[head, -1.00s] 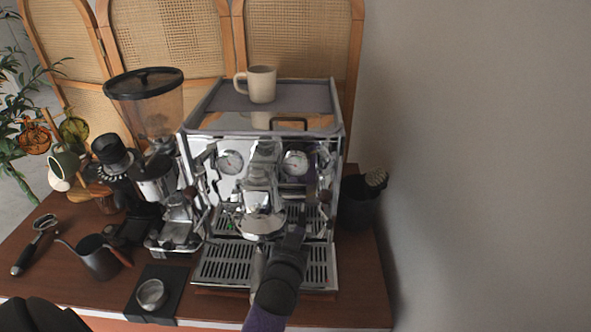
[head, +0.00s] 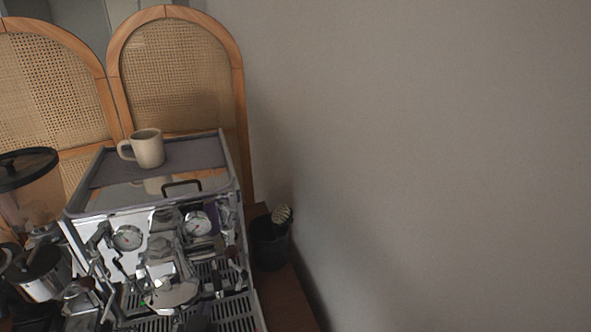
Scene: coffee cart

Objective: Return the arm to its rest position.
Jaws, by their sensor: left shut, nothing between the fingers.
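The machine's front has two round gauges, a steel group head and a slotted drip tray (head: 238,311). I cannot tell whether the gripper touches the machine. My right gripper is not in view.
A cream mug (head: 149,149) stands on top of the machine. A grinder (head: 28,205) is cut off at the left. A black bin (head: 270,246) with a brush stands right of the machine, near the bare grey wall (head: 430,150). Cane screens (head: 175,80) stand behind.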

